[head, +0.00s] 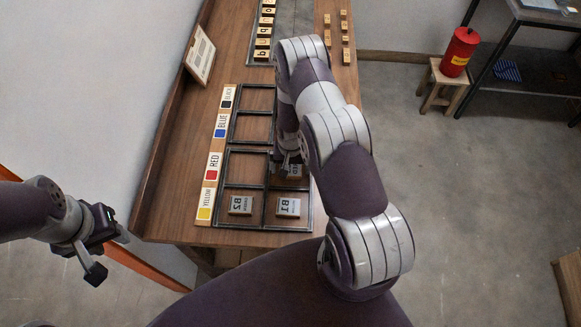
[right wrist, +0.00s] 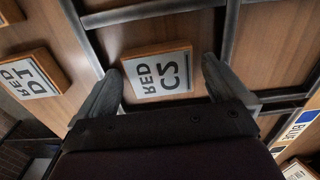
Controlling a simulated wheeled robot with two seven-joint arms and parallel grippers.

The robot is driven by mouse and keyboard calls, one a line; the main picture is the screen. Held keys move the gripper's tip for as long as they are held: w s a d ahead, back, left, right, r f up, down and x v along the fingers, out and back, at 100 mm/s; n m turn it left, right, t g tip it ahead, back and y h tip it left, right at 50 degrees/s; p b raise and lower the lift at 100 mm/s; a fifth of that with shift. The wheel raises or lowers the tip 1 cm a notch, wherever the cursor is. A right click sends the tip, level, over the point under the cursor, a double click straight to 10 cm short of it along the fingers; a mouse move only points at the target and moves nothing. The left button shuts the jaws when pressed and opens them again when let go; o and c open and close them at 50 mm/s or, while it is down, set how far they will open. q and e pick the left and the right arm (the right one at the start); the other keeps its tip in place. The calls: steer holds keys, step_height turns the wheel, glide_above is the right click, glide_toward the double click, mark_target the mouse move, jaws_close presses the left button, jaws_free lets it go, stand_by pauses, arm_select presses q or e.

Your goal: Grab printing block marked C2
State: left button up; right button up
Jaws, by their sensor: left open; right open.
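The block marked C2 (right wrist: 158,72), a white plate on a wooden base with the word RED, lies face up in a tray cell in the right wrist view. The two fingers of my right gripper (right wrist: 161,68) stand apart on either side of it, not closed on it. In the head view my right gripper (head: 287,160) is low over the tray, and a partly hidden block (head: 295,171) shows beside it; I cannot read its mark. My left gripper (head: 104,250) is open and empty, off the table at lower left.
The dark-framed tray (head: 230,147) also holds B2 (head: 240,205) and B1 (head: 288,207). Another block (right wrist: 32,75) lies left of C2 in the wrist view. Colour labels (head: 213,166) line the tray's left side. Lettered blocks (head: 263,42) stand farther back. My right arm hides part of the table.

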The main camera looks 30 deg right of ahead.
steer(key=c, duration=1.1)
